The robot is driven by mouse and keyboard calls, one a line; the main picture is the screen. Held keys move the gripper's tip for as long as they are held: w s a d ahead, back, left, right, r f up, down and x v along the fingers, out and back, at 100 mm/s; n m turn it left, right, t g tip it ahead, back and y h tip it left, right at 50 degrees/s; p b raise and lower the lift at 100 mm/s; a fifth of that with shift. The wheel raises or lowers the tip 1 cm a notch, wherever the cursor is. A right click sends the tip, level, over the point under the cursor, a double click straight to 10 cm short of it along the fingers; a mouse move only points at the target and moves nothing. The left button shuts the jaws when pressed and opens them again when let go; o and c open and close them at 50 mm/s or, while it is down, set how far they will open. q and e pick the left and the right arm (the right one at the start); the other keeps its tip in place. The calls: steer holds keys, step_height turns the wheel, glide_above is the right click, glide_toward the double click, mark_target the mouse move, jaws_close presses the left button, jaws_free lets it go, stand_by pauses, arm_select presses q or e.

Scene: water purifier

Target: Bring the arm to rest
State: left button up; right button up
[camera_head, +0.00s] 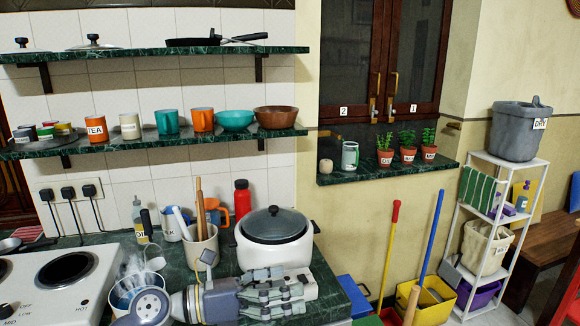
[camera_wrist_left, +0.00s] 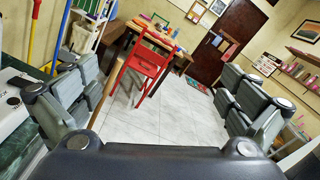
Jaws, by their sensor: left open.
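My left gripper (camera_head: 290,294) is in front of the counter's near right part in the head view, its fingers pointing right. In the left wrist view my left gripper (camera_wrist_left: 160,88) has its two grey fingers spread wide apart, with nothing between them but a far view of the room. It is open and empty. My left arm comes in from the lower left. My right gripper is in neither view.
A white rice cooker (camera_head: 274,240) and a white object (camera_head: 326,281) stand just behind the gripper. A utensil pot (camera_head: 200,246) and a stove (camera_head: 62,282) are left. A yellow bucket (camera_head: 436,300) stands right. A red chair (camera_wrist_left: 150,62) stands on open floor.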

arm_select(q)
steer(key=w+a+r+n+t+y, duration=0.15)
steer(key=a+n+t, duration=0.25)
steer(key=n+t, duration=0.45)
steer(key=w+a+r+n+t+y, duration=0.1)
steer(key=a+r+n+t+y, duration=0.25)
steer(key=n, duration=0.75)
steer(key=s+a+f+n+g+y, duration=0.1)
steer(key=s+a+f+n+y, duration=0.1)
steer(key=a+f+n+y, duration=0.5)
steer(key=s+a+f+n+y, duration=0.2)
steer(key=a+f+n+y, duration=0.3)
steer(key=f+n, duration=0.5)
steer(key=s+f+n+g, duration=0.3)
steer(key=s+f+g, duration=0.3)
steer(key=s+f, duration=0.5)
steer(key=s+f+n+g, duration=0.4)
steer(key=s+f+g, duration=0.3)
steer(key=s, duration=0.8)
step_height(320, 180, down, 24)
steer(key=s+a+f+g, duration=0.2)
steer(key=s+a+f, duration=0.1)
steer(key=s+f, duration=1.4)
steer(key=shift+s+a+f+m, duration=0.2)
steer(key=shift+s+m, duration=0.1)
steer(key=shift+m, duration=0.05)
